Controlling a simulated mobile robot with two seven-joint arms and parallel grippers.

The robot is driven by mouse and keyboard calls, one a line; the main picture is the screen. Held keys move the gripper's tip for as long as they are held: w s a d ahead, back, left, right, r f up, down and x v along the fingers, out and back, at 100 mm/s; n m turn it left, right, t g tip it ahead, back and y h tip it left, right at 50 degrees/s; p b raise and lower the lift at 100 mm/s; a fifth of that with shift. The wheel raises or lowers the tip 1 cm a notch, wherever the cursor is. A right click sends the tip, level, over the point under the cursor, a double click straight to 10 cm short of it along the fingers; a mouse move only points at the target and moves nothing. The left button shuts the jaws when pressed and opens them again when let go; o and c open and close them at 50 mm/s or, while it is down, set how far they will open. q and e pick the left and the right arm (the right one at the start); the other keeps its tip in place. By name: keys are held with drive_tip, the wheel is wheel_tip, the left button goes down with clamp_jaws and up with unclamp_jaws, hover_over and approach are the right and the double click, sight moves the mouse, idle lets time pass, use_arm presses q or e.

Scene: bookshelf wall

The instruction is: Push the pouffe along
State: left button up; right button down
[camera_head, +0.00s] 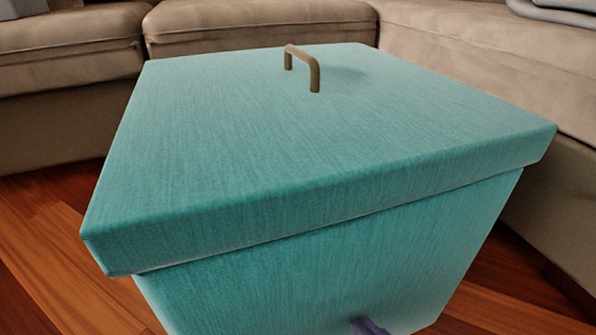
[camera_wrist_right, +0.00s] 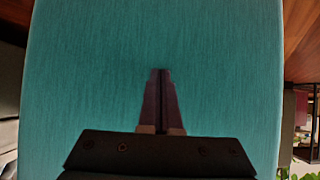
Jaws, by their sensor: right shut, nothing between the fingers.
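The teal pouffe (camera_head: 300,150) fills most of the head view, with a flat lid and a small brown handle (camera_head: 303,66) on top. My right gripper (camera_head: 368,326) shows only as a small dark tip at the bottom edge, in front of the pouffe's near side. In the right wrist view the gripper (camera_wrist_right: 161,72) has its fingers together with nothing between them, pointing at the teal side (camera_wrist_right: 100,70). I cannot tell whether the fingertips touch it. My left gripper is out of view.
A beige sofa (camera_head: 260,22) curves behind the pouffe and along its right side, close to the lid's far edge. Wooden floor (camera_head: 50,250) shows at the left and lower right (camera_head: 500,300). A shelf (camera_wrist_right: 305,120) and green leaves (camera_wrist_right: 300,170) show at the right wrist view's edge.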

drive_tip(key=s+d+r+p, duration=0.2)
drive_tip(key=s+p, duration=0.2)
drive_tip(key=s, duration=0.1)
drive_tip(key=shift+s, duration=0.2)
drive_tip(key=shift+w+r, duration=0.1)
